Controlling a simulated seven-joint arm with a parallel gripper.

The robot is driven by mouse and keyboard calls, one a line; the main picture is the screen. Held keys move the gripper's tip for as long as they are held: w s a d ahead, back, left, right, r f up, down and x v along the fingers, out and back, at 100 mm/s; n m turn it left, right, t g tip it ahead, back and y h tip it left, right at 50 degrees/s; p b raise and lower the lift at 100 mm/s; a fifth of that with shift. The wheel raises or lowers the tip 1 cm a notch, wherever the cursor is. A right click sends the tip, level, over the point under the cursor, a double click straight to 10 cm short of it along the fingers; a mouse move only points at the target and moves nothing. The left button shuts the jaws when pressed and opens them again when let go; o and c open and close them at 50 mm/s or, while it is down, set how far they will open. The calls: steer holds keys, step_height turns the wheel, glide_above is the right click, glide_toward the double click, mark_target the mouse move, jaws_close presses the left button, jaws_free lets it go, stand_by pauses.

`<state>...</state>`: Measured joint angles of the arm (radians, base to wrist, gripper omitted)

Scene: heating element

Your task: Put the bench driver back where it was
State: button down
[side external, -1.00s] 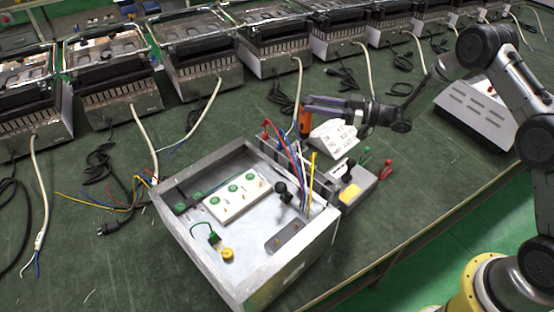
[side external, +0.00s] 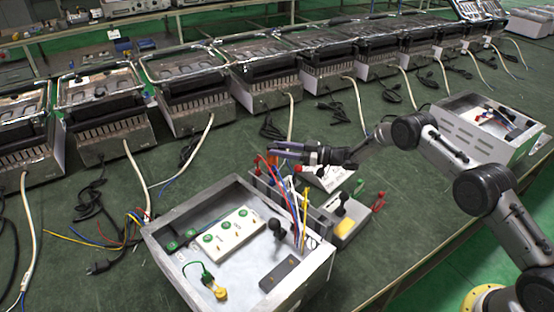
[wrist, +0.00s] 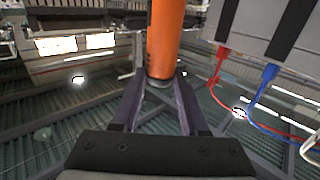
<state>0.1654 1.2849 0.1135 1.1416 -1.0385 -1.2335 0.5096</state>
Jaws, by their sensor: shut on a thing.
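The bench driver (wrist: 165,40) shows in the wrist view as an orange cylinder standing up between my two fingers. My gripper (wrist: 160,98) is shut on it near its lower end. In the side view my gripper (side external: 280,149) is level above the back right corner of the open metal box (side external: 160,240), close to the upright red, blue and yellow leads. Little of the driver can be made out there among the leads. Its tip and the spot below it are hidden. A white block (side external: 318,180) lies on the bench just behind and below my gripper.
A small grey unit with a yellow patch (side external: 346,228) and red and green leads stands right of the box. A row of heater units (side external: 255,80) with loose cords runs along the back.

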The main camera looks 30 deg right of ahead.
steer(key=shift+w+a+f, duration=0.1)
steer(key=shift+w+f, duration=0.75)
steer(key=shift+f, duration=1.55)
steer(key=shift+f, duration=0.35)
steer(key=shift+c, duration=2.2)
jaws_free()
steer(key=shift+f, duration=0.2)
